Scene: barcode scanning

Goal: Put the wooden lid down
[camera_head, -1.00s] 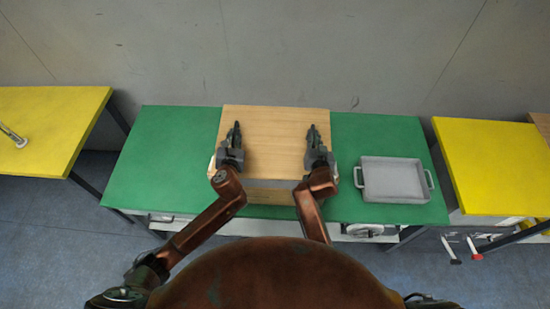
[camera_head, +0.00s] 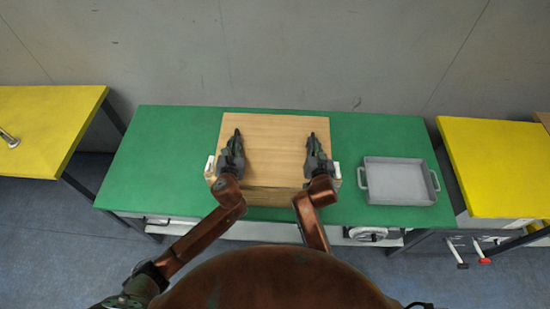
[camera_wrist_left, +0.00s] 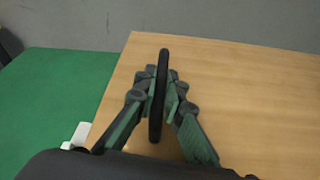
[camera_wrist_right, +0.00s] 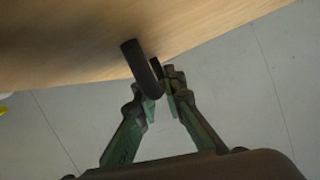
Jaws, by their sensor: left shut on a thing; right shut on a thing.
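The wooden lid (camera_head: 274,148) is a broad, light wood panel over the middle of the green table. My left gripper (camera_head: 237,142) is shut on the lid's left black handle (camera_wrist_left: 161,70), which stands up between the fingers. My right gripper (camera_head: 312,145) is shut on the right black handle (camera_wrist_right: 143,70), near the lid's edge in the right wrist view. A wooden front face (camera_head: 268,197) shows below the lid's near edge, and small white parts (camera_head: 337,176) show at both sides. I cannot tell whether the lid touches what is beneath it.
A grey tray with two handles (camera_head: 398,163) stands on the green table (camera_head: 165,160) to the right of the lid. The table's left part is clear. Yellow tables stand at the left (camera_head: 40,125) and right (camera_head: 500,165). A grey wall is behind.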

